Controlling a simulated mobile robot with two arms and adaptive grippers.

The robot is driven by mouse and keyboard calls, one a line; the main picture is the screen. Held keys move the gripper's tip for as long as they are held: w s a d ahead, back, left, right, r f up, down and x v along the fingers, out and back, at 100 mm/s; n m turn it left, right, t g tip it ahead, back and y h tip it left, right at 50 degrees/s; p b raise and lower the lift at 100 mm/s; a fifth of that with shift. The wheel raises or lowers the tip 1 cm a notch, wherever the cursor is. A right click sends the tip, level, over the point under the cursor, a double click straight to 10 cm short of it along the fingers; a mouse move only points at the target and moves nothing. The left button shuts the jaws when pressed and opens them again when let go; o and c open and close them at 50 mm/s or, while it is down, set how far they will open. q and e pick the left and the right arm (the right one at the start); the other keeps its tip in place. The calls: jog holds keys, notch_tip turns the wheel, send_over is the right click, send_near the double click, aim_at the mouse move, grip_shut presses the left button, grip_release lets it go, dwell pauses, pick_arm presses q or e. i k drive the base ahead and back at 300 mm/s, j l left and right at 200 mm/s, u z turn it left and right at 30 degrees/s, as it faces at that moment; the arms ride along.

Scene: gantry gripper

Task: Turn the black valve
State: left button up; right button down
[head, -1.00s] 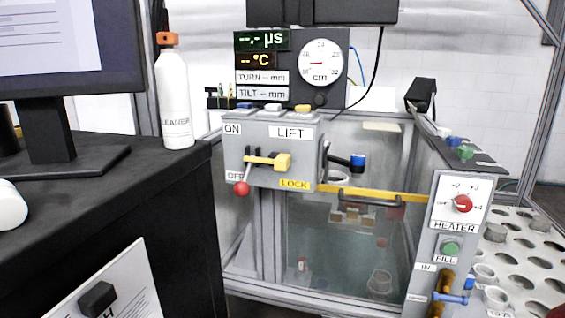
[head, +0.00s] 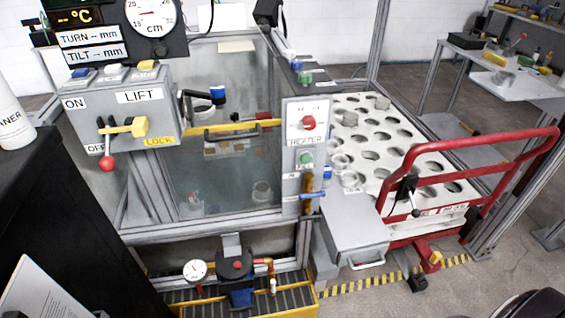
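I cannot tell for sure which part is the black valve. A black lever fitting (head: 406,190) is on the red-railed cart at the right. A dark crank with a blue knob (head: 217,94) sticks out from the right side of the grey LIFT box (head: 160,88). Neither of my grippers is in view, and nothing is seen touching these parts.
A glass-walled tank (head: 200,165) stands in the middle, with a HEATER panel (head: 307,150) at its right. A white plate with round holes (head: 357,106) and the cart's red rail (head: 488,140) are to the right. A black cabinet (head: 60,210) blocks the left. Grey floor shows at the lower right.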

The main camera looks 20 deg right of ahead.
aim_at(309, 217)
jog(key=i+l+z, duration=0.1)
jog(key=z, duration=0.35)
jog(key=i+l+z, duration=0.1)
jog(key=z, duration=0.35)
